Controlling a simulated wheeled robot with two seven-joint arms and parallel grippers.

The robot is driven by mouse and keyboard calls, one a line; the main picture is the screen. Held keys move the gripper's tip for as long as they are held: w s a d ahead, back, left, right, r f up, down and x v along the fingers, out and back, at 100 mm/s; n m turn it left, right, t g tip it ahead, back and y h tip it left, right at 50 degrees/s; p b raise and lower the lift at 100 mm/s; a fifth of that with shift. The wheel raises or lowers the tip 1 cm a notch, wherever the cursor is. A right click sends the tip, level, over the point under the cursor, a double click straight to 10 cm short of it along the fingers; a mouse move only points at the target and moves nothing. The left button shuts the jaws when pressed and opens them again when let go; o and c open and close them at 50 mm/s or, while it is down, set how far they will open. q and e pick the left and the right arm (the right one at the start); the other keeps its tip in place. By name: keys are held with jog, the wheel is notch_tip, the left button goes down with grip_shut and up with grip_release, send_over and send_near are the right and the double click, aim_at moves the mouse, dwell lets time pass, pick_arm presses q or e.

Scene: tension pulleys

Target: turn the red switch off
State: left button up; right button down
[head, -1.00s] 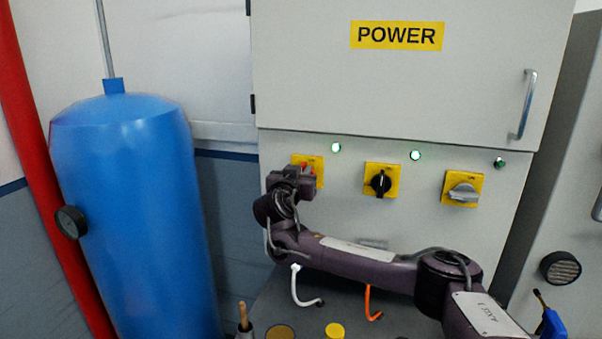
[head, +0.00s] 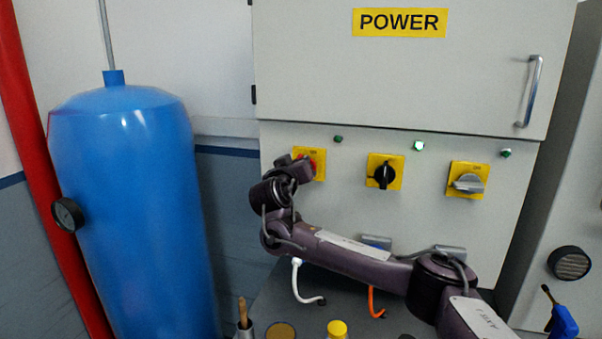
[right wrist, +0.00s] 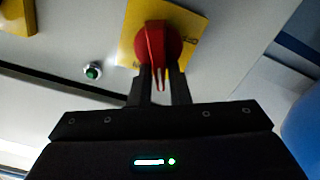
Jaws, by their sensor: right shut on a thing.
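The red switch (head: 314,161) sits on a yellow plate at the left of the grey power cabinet; my gripper partly hides it in the head view. In the right wrist view the red switch (right wrist: 157,42) shows its round base and raised handle on the yellow plate. My right gripper (right wrist: 160,82) is shut on the red handle, one dark finger on each side. In the head view my right gripper (head: 302,164) reaches the switch from the lower left. The lamp (head: 338,139) by the red switch is dark green, unlit. My left gripper is not in view.
A black switch (head: 384,175) and a grey switch (head: 468,184) sit to the right on yellow plates. The lamp (head: 418,146) by the black switch is lit. A blue tank (head: 130,210) stands at left. Hooks and a yellow-capped bottle (head: 337,329) are below.

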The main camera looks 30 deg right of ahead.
jog(key=shift+w+a+f+n+b, duration=0.15)
jog(key=shift+f+n+b, duration=0.2)
jog(key=shift+n+b, duration=1.5)
jog(key=shift+w+a+f+n+b, duration=0.3)
jog(key=shift+n+b, duration=0.9)
jog(key=shift+n, duration=1.3)
jog(key=shift+w+f+n+b, duration=0.1)
jog(key=shift+f+n+b, duration=0.3)
jog(key=shift+n+b, duration=1.45)
jog(key=shift+n, duration=0.5)
jog(key=c, duration=1.4)
grip_release()
jog(key=shift+o, duration=0.2)
jog(key=b+v, duration=0.3)
jog(key=v, duration=0.5)
jog(key=shift+b, duration=0.35)
